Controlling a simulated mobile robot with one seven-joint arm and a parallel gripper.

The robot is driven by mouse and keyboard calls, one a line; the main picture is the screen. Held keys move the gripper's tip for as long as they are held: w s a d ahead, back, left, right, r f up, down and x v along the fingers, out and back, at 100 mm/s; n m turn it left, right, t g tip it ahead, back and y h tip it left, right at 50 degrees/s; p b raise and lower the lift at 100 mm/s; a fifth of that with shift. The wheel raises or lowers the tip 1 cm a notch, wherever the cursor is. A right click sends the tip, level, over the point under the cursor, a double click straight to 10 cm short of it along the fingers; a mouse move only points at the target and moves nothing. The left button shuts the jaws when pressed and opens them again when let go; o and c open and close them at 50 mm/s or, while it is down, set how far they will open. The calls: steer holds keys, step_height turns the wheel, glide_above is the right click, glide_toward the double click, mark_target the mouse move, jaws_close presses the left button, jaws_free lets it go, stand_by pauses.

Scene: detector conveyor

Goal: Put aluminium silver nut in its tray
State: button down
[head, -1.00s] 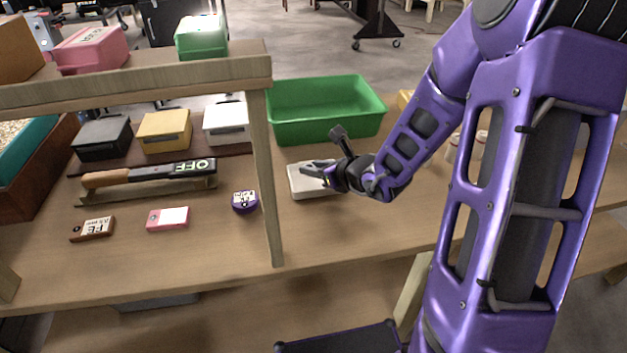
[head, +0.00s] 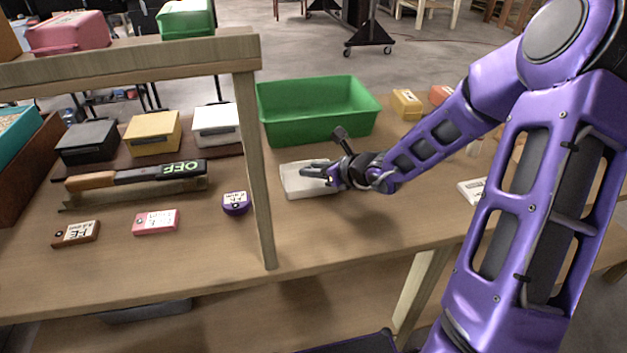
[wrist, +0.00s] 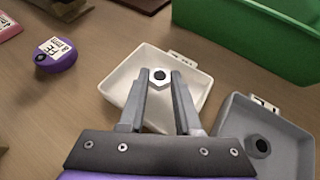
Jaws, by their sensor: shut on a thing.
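A silver hex nut (wrist: 160,77) with a dark hole sits between the fingertips of my gripper (wrist: 159,80) in the wrist view. My gripper is shut on it, over a shallow white tray (wrist: 126,82) whose visible floor is bare. In the head view, my gripper (head: 318,173) is over the same white tray (head: 297,187); the nut cannot be made out there. A grey tray (wrist: 292,122) with a dark nut (wrist: 260,146) in it lies to the right in the wrist view. The tray labels are too small to read.
A green bin (head: 318,110) stands behind the white tray. A wooden shelf post (head: 258,180) rises to its left. A purple tagged puck (head: 235,204), a pink block (head: 156,222) and a brown block (head: 76,234) lie further left. The table front is clear.

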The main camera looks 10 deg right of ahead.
steer(key=shift+f, duration=1.1)
steer(key=shift+f+b, duration=0.15)
steer(key=shift+b, duration=0.2)
steer(key=c, duration=0.6)
jaws_free()
